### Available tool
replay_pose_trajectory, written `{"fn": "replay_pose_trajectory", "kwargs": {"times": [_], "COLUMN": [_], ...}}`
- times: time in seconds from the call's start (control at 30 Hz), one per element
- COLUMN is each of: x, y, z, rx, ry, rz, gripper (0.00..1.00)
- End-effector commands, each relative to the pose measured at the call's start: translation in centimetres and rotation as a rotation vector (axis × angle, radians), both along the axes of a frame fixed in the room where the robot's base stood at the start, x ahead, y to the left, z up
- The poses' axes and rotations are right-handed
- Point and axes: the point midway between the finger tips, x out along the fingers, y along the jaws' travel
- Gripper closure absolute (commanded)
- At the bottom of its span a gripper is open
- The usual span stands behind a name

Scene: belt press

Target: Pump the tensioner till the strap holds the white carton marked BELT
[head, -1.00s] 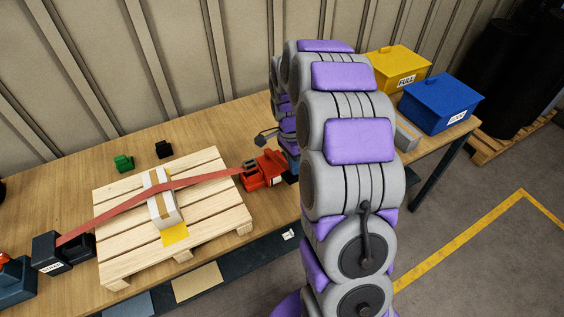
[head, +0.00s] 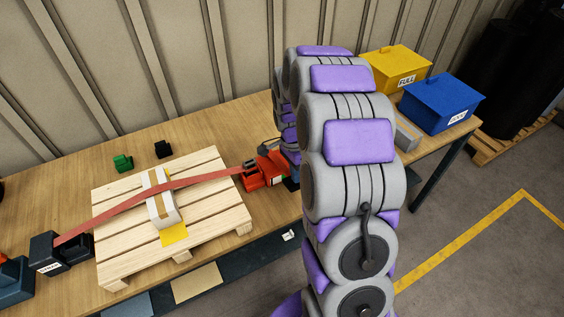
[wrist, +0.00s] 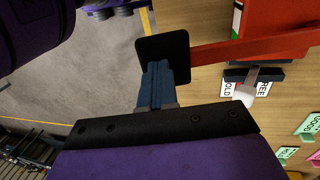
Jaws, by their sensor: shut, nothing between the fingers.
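The white carton (head: 165,207) with a tan band stands on the wooden pallet (head: 115,225); its marking is unreadable. The red strap (head: 115,211) crosses over the carton from a dark anchor block (head: 73,248) to the red tensioner (head: 264,170). I cannot tell how tight it is. The tensioner also shows in the wrist view (wrist: 278,16), with a red bar (wrist: 250,46) running to a black square pad (wrist: 170,47). My gripper (wrist: 159,77) is shut and empty, with its tips at the pad; contact is unclear. In the head view my arm hides it.
A small switch (wrist: 243,95) sits between HOLD and FREE labels. A green block (head: 122,163) and a black block (head: 163,150) lie behind the pallet. Yellow (head: 396,66) and blue (head: 440,104) bins stand at the table's right end.

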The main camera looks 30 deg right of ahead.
Motion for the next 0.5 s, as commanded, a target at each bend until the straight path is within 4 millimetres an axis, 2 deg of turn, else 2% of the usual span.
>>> {"fn": "replay_pose_trajectory", "kwargs": {"times": [0.27, 0.5], "x": [-0.1, -0.5], "y": [0.0, 0.0], "z": [-0.3, -1.7], "rx": [0.001, 0.001], "ry": [0.002, 0.001], "rz": [0.000, 0.000], "gripper": [1.00, 1.00]}}
